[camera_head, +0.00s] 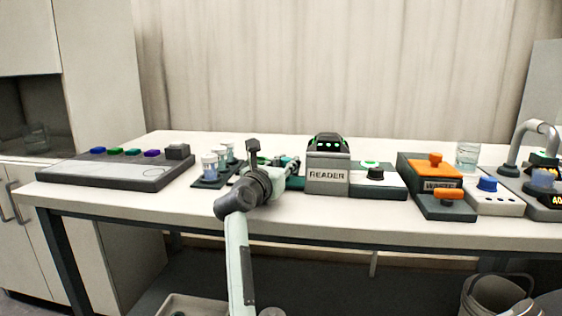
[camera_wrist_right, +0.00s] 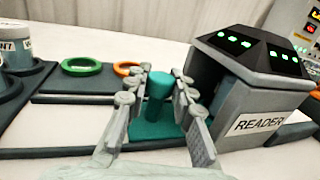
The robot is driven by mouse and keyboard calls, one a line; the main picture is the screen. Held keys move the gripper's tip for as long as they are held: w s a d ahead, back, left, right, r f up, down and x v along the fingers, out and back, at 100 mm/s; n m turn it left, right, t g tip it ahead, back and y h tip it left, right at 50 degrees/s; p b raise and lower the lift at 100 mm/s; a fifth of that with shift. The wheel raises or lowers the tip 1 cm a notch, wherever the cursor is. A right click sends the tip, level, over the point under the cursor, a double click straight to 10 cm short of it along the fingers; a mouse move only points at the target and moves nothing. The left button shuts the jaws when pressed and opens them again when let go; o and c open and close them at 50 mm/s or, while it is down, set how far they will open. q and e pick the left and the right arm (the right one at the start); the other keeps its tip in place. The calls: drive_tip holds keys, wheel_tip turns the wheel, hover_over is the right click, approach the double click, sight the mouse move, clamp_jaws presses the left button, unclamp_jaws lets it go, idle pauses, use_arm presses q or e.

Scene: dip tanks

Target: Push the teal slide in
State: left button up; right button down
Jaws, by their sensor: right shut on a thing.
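The teal slide (camera_wrist_right: 150,133) lies beside the grey reader (camera_wrist_right: 228,97), on the reader's left side. Its upright round teal knob (camera_wrist_right: 158,86) stands between the fingers of my right gripper (camera_wrist_right: 158,92), which is shut on it. How far the slide's far end reaches into the reader is hidden by the fingers. In the head view the reader (camera_head: 328,178) stands mid-table with green lights on top, and my right gripper (camera_head: 291,168) is just left of it. My left gripper is not in view.
A green ring (camera_wrist_right: 82,67) and an orange ring (camera_wrist_right: 126,68) lie behind the slide. Lidded jars (camera_head: 210,166) stand left of my arm. The table front (camera_head: 150,205) is clear.

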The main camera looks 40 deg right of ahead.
drive_tip(key=c, duration=1.3)
unclamp_jaws()
drive_tip(key=shift+s+d+f, duration=0.1)
drive_tip(key=shift+s+d, duration=0.1)
drive_tip(key=shift+s, duration=0.05)
drive_tip(key=shift+o, duration=0.2)
drive_tip(key=shift+a, duration=0.1)
drive_tip(key=shift+a, duration=0.15)
drive_tip(key=v, duration=0.7)
drive_tip(key=shift+s, duration=0.1)
